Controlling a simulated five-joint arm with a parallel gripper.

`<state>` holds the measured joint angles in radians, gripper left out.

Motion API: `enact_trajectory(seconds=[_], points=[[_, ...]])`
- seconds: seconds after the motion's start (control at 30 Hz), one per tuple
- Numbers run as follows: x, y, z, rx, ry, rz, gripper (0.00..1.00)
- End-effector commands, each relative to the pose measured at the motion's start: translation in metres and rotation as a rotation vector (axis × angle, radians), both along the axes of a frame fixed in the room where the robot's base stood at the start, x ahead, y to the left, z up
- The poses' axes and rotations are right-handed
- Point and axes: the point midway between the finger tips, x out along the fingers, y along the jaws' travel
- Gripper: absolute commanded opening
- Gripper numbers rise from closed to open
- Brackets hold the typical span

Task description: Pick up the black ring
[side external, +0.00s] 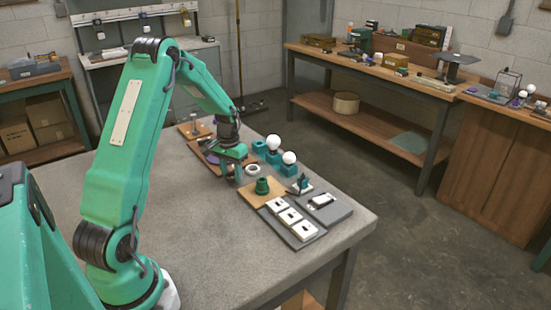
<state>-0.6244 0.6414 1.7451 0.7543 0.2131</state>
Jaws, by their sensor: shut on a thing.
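My gripper (232,173) points down over the wooden tray (197,147) at the far side of the grey table. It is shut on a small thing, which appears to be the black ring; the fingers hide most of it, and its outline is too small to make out. A purple part (213,158) lies in the tray just left of the fingers. I cannot tell whether the held thing still touches the tray.
A white ring (252,169) lies right of my gripper. Bulbs (289,158) stand in teal holders behind it. The table's left and front are clear.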

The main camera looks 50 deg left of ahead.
Motion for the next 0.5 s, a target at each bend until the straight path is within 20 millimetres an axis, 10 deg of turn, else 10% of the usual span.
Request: enact_trajectory(seconds=[0.2, 0.5], points=[[0.001, 0.001, 0.030, 0.003, -0.003, 0.000, 0.20], [0.005, -0.052, 0.061, 0.001, -0.002, -0.005, 0.20]])
